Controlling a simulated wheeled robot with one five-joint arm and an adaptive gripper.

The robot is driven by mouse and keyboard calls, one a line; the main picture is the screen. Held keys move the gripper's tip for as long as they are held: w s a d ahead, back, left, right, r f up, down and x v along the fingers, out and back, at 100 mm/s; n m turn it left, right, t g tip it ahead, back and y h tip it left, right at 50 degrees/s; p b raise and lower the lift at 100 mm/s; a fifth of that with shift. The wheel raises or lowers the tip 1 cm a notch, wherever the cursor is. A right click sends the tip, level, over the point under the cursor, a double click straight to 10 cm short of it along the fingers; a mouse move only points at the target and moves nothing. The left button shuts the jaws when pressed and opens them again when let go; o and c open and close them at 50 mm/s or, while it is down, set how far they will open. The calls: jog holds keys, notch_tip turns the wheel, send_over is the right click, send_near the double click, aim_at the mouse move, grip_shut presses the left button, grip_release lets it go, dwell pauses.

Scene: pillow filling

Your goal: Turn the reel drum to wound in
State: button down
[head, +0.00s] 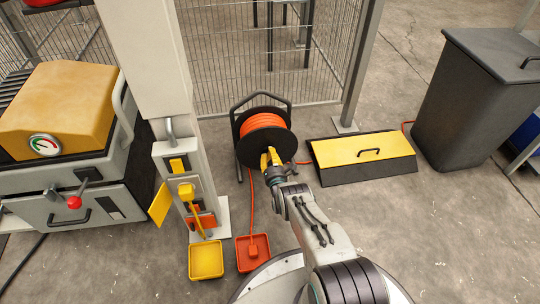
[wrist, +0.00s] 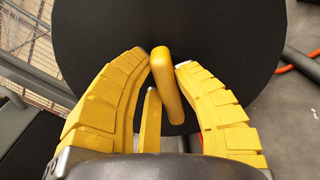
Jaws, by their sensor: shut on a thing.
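The reel drum (head: 268,119) is wound with orange cable between black side discs and hangs in a dark stand (head: 239,127) on the floor. Its black front disc (wrist: 245,45) fills most of the wrist view. A yellow handle (wrist: 170,75) sticks out from the disc toward me. My gripper (wrist: 164,60) has its yellow fingers on both sides of the handle and is shut on it. In the head view my gripper (head: 270,157) covers the lower part of the disc and hides the handle there.
Orange cable runs down to an orange floor box (head: 253,253). A yellow box (head: 206,260) and a pillar (head: 152,60) stand left. A yellow-topped dark box (head: 364,150) and a bin (head: 470,100) stand right. A mesh fence (head: 225,60) is behind. Open floor lies at right front.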

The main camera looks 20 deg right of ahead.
jog(key=shift+d+f+m, duration=0.1)
jog(key=shift+d+m, duration=0.05)
jog(key=shift+m, duration=0.65)
jog(key=c, duration=0.9)
grip_release()
jog(key=shift+c, duration=0.2)
jog(key=shift+s, duration=0.2)
jog(key=s+a, duration=0.2)
jog(key=s, duration=0.9)
jog(key=shift+s+a, duration=0.2)
jog(key=shift+s, duration=0.05)
jog(key=shift+w, duration=0.1)
